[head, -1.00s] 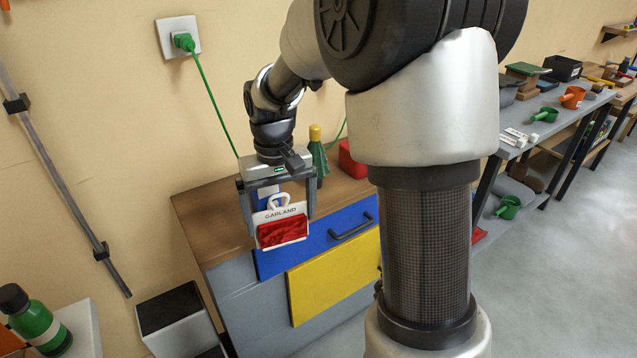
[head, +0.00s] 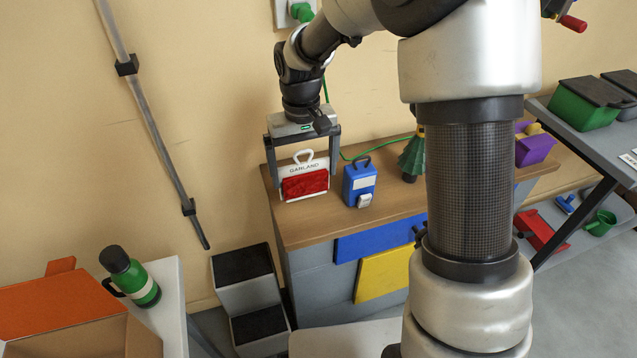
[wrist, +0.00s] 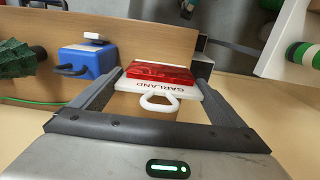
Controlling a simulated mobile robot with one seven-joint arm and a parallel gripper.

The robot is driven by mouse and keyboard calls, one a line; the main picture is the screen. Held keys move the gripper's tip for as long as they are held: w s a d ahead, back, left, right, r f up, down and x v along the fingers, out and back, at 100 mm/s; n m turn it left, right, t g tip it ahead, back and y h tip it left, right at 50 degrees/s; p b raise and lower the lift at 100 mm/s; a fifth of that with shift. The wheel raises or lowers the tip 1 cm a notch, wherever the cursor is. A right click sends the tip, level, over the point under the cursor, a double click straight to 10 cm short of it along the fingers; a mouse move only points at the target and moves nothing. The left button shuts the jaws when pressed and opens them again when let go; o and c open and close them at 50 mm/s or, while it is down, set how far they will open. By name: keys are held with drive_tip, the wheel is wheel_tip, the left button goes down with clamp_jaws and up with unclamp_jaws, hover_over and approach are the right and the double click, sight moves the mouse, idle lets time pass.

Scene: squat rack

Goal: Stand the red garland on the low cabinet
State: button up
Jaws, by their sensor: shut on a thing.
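The red garland (head: 305,184) is in a white holder with a loop handle and the word GARLAND. It is upright between the two fingers of my gripper (head: 304,176), which is shut on its sides. In the wrist view the garland (wrist: 160,72) shows between both fingers. The low cabinet (head: 300,232) has a wooden top with blue and yellow fronts. The garland is over the left back part of this top; I cannot tell whether its lower edge touches the wood.
A blue box with a dark handle (head: 359,185) stands just right of the garland, close to my right finger. A green tree-shaped thing (head: 412,158) is farther right. A green cable (head: 375,148) runs behind. The front left of the top is clear. A black-topped step (head: 243,264) stands left.

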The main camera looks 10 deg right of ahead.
sight(305, 190)
wheel_tip(305, 190, down, 6)
drive_tip(key=shift+f+b, duration=0.25)
drive_tip(key=shift+b, duration=0.15)
drive_tip(key=shift+f, duration=0.1)
